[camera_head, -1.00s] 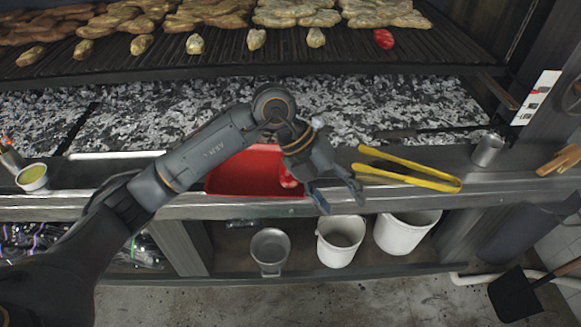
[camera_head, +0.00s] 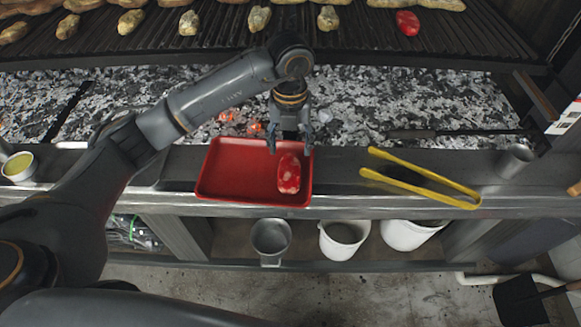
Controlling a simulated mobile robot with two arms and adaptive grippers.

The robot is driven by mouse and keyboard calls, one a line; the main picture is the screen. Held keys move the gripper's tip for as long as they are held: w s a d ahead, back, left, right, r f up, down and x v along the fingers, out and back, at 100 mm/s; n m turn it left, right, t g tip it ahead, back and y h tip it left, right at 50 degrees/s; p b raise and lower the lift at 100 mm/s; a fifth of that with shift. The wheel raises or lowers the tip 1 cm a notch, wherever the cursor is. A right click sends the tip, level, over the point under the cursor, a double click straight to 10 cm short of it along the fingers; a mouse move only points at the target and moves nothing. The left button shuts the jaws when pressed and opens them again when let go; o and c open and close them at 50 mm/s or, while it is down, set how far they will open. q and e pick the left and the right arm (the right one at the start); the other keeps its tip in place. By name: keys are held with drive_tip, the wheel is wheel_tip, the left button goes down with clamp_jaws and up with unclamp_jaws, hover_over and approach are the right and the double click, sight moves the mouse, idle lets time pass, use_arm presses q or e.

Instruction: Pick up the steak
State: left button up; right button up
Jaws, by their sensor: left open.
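A raw red steak (camera_head: 289,174) lies on the right side of a red tray (camera_head: 232,178) on the metal ledge. My left gripper (camera_head: 290,150) is open, with its fingers pointing down at the far end of this steak, one finger to each side. I cannot tell whether the fingers touch it. Another red piece of meat (camera_head: 407,23) lies on the grill at the upper right. My right gripper is not in view.
Yellow tongs (camera_head: 425,180) lie on the ledge right of the tray, with a metal cup (camera_head: 516,160) beyond. A bowl of yellow liquid (camera_head: 18,167) stands at the left. Glowing coals (camera_head: 240,127) lie behind the tray. Pots and buckets (camera_head: 343,238) stand below.

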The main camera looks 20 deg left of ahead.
sight(290, 170)
use_arm(q)
wheel_tip(290, 170, down, 4)
drive_tip(key=shift+r, duration=0.15)
drive_tip(key=shift+w+f+p, duration=0.1)
drive_tip(key=shift+f+p, duration=0.15)
drive_tip(key=shift+p, duration=0.05)
wheel_tip(290, 170, down, 4)
drive_tip(key=shift+f+p, duration=0.1)
drive_tip(key=shift+p, duration=0.8)
drive_tip(key=shift+f, duration=0.45)
drive_tip(key=shift+c, duration=0.5)
drive_tip(key=c, duration=0.8)
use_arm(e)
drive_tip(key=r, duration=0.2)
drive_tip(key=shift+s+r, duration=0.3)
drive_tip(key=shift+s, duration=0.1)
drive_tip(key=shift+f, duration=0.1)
